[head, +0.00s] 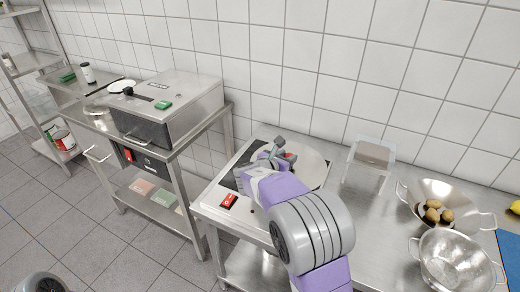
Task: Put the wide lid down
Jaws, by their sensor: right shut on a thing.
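The wide lid (313,168) is a pale grey round disc in the middle of the head view. It is over the white-edged unit (240,222) on the steel counter; I cannot tell whether it touches the surface. My right arm hides the near part of the lid and what lies beneath. My left gripper is not in view.
A clear stand (369,158) is right of the lid. Further right are a colander with potatoes (432,188), an empty colander (457,262) and a blue board (511,265). A steel appliance (170,100) stands left.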

